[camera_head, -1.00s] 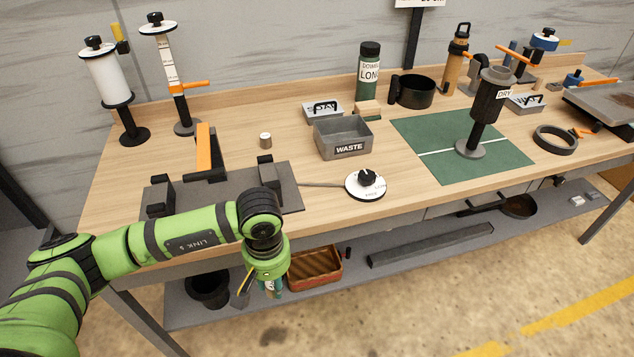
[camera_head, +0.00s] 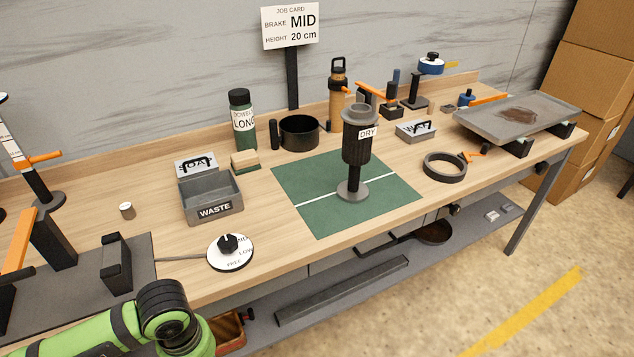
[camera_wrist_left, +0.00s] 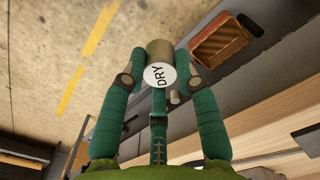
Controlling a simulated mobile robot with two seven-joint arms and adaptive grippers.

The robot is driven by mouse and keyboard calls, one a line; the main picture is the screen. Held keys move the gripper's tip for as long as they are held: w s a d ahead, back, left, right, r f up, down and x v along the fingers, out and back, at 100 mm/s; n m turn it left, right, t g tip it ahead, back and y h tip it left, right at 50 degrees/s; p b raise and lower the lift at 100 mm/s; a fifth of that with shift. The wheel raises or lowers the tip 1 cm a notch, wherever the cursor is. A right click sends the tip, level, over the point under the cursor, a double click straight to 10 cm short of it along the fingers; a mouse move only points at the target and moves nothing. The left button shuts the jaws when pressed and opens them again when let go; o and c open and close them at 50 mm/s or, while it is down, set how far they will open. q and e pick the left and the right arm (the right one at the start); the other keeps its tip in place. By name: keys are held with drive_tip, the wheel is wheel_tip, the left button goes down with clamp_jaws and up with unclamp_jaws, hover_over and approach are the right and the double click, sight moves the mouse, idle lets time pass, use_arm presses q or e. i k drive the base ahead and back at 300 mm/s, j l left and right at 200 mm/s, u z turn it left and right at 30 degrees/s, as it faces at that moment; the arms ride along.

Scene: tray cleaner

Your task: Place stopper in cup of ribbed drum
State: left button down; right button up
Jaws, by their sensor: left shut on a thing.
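My left gripper (camera_wrist_left: 160,82) shows in the left wrist view, its green fingers shut on a short brown cylindrical stopper (camera_wrist_left: 158,50) with a round white "DRY" label facing the camera. In the head view only part of my left arm shows at the bottom left; the gripper and stopper are out of that picture. The dark ribbed drum (camera_head: 357,150) stands upright on a grey round foot on the green mat (camera_head: 300,180). It bears a "DRY" tag, and a grey cup (camera_head: 360,114) tops it. The cup's inside is hard to see. My right gripper is not in view.
The grey "WASTE" bin (camera_head: 212,195) and round dial (camera_head: 230,252) stand left of the mat. A dark ring (camera_head: 445,167) and grey tray (camera_head: 520,117) are to the right. Another small stopper (camera_head: 127,210) stands at left.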

sight(359, 114)
drive_tip(key=i+l+u, duration=0.2)
drive_tip(key=l, duration=0.45)
drive_tip(key=i+l+u, duration=0.15)
drive_tip(key=l, duration=0.5)
drive_tip(key=l+u, duration=0.2)
drive_tip(key=l, duration=0.45)
